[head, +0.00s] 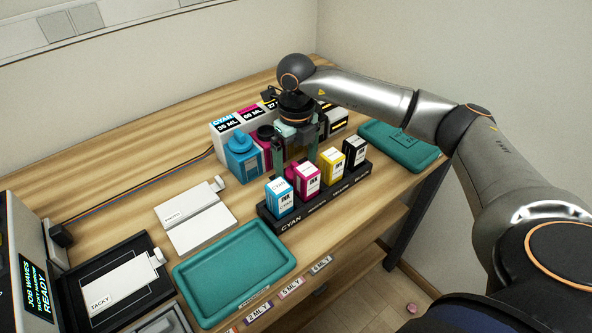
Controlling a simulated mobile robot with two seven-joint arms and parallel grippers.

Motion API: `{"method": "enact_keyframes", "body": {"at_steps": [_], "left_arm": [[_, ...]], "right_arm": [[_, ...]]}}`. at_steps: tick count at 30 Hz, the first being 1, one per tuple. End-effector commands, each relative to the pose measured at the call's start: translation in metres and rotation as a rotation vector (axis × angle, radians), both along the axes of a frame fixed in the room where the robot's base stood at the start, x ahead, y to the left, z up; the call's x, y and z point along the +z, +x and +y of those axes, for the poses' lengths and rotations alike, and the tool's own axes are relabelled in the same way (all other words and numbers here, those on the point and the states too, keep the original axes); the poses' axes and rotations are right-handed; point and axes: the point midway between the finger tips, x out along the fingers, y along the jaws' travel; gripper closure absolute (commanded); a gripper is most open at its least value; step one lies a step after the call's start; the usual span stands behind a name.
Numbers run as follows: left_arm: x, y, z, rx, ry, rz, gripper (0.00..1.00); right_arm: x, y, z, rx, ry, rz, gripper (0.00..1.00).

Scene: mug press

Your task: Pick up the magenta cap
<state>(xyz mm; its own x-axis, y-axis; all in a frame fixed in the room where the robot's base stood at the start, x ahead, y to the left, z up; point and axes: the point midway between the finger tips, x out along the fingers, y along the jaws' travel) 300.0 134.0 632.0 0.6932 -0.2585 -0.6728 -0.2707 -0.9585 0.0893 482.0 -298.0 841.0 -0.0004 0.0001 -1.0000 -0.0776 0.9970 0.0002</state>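A small round pink-magenta piece (411,308), which looks like a cap, lies on the floor at the lower right, below and in front of the bench. The magenta bottle (266,147) stands beside the blue bottle (243,158); its top looks dark, with no magenta cap visible on it. My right gripper (296,163) points down behind the row of ink cartridges, just right of the magenta bottle. Its two fingers are spread apart, and I see nothing clearly held between them. The gripper is far from the floor piece. My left gripper is out of view.
Cyan, magenta, yellow and black cartridges stand in a black rack (292,224). An empty teal tray (235,268) is in front; another teal tray (402,143) lies at the right. Labelled boxes (226,134) stand behind the bottles. A white device (194,216) lies on the left.

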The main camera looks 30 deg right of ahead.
Motion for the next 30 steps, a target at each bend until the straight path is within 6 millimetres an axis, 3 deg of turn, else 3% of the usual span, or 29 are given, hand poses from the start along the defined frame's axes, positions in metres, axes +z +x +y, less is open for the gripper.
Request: {"method": "enact_keyframes", "body": {"at_steps": [10, 30], "left_arm": [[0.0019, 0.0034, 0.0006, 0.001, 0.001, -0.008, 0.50], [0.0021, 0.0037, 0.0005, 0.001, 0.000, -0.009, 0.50]], "right_arm": [[-0.0087, 0.0002, 0.0002, 0.001, 0.000, 0.000, 0.02], [-0.0082, 0.0003, 0.0003, 0.001, 0.000, -0.001, 0.77]]}}
